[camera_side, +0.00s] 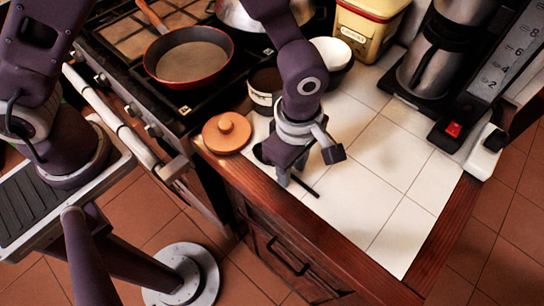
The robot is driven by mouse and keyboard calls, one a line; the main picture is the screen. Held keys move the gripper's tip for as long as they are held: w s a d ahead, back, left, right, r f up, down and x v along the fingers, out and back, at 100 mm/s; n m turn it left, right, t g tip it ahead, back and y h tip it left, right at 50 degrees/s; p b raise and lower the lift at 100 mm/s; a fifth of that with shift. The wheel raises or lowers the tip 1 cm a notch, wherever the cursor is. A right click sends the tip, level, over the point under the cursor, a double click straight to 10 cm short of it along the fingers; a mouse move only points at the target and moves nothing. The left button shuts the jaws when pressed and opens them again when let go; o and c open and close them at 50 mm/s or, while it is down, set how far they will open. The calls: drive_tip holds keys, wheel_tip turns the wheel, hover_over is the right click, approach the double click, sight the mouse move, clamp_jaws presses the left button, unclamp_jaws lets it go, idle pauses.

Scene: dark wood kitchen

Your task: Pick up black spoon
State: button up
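The black spoon (306,187) lies on the white tiled counter (390,215) near its front wooden edge. Only a thin dark handle shows clearly; the rest is hidden behind my gripper. My gripper (290,174) points down directly over the spoon, with its fingertips low, at or close to the tile. The fingers overlap the spoon in this view. I cannot tell whether they are open or closed around it, or whether they touch it.
An orange-brown lid (227,132) lies left of my gripper. A dark pot (265,88) and a white bowl (333,52) stand behind it. A red-rimmed pan (190,62) sits on the stove. A yellow tin (367,28) and a coffee maker (425,65) stand at the back.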

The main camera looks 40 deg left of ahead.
clamp_jaws()
wheel_tip(320, 180, up, 10)
idle(0.5)
